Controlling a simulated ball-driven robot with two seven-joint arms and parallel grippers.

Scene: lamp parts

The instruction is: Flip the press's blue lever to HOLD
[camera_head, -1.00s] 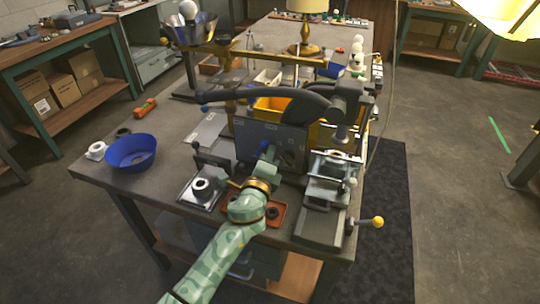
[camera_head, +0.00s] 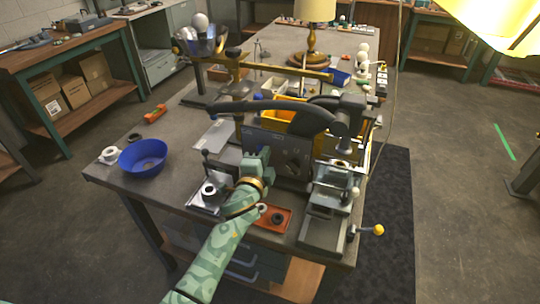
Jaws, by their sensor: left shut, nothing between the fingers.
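The press is a dark machine on the workbench, with a grey front panel (camera_head: 292,158) and a long black handle (camera_head: 268,107) above it. My left gripper (camera_head: 257,158), pale green, is shut and empty. It is at the left part of the press's front panel, overlapping it in the picture; I cannot tell whether it touches. The blue lever is not visible, apparently hidden behind my gripper, so its position cannot be read. My right gripper is not in view.
A blue bowl (camera_head: 143,157) and a white ring (camera_head: 108,155) sit at the bench's left. An orange-red tray (camera_head: 275,222) lies below my wrist. A vise-like fixture (camera_head: 330,200) with a yellow-knobbed handle (camera_head: 377,230) stands at right. A brass lamp (camera_head: 311,50) stands behind.

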